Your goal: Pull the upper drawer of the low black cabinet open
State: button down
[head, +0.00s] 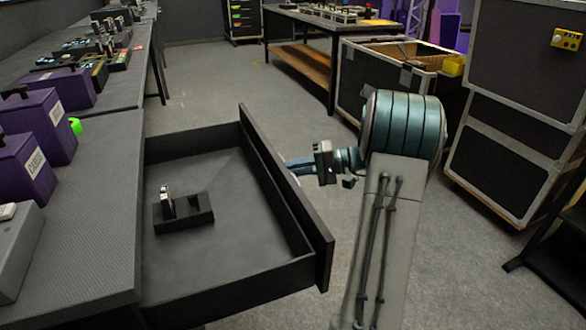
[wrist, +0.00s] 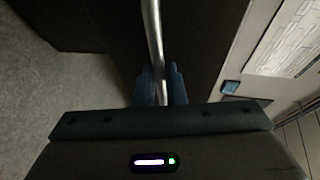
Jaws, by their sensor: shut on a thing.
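The upper drawer (head: 222,232) of the low black cabinet (head: 112,160) stands pulled far out in the head view. A small dark holder (head: 184,213) with a metallic piece in it lies inside on the drawer floor. My gripper (head: 296,168) is at the outer side of the drawer front (head: 285,195). In the wrist view my gripper (wrist: 161,88) has its blue fingers shut on the metal bar handle (wrist: 153,35) of the dark front. The handle is hidden behind the drawer front in the head view.
Purple boxes (head: 40,125) and a grey device (head: 18,250) stand on the cabinet top. A workbench (head: 330,40) and an open flight case (head: 365,85) stand at the back. A tall case (head: 515,130) is at the right. Bare floor (head: 205,75) lies beyond the drawer.

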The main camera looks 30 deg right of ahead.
jog(key=c, duration=1.5)
grip_release()
jog(key=shift+d, duration=0.15)
jog(key=p+v, duration=0.3)
jog(key=v, duration=1)
jog(key=shift+s+d+p, duration=0.2)
jog(key=shift+d+p, duration=0.1)
jog(key=shift+p, duration=0.1)
jog(key=s+a+r+g+h+p, duration=0.1)
jog(key=a+r+g+p, duration=0.1)
jog(key=a+r+p, duration=0.2)
jog(key=s+a+r+g+h+p, duration=0.1)
jog(key=a+r+p, duration=0.3)
jog(key=a, duration=0.4)
jog(key=s+a+r+n+g+h+p, duration=0.1)
jog(key=s+a+r+g+h+p, duration=0.1)
jog(key=a+r, duration=0.4)
jog(key=shift+a+g+h+p, duration=0.35)
jog(key=shift+g+p, duration=0.35)
jog(key=shift+p, duration=0.6)
jog(key=s+a+r+n+t+h+p, duration=0.1)
jog(key=s+a+r+h+p, duration=0.3)
jog(key=s+r+p, duration=0.2)
jog(key=s+a+r+n+t+h+p, duration=0.1)
jog(key=s+a+r+h+p, duration=0.4)
jog(key=r+p, duration=0.5)
jog(key=s+n+p, duration=0.1)
jog(key=s, duration=0.1)
jog(key=shift+s+a, duration=0.15)
jog(key=shift+s, duration=0.15)
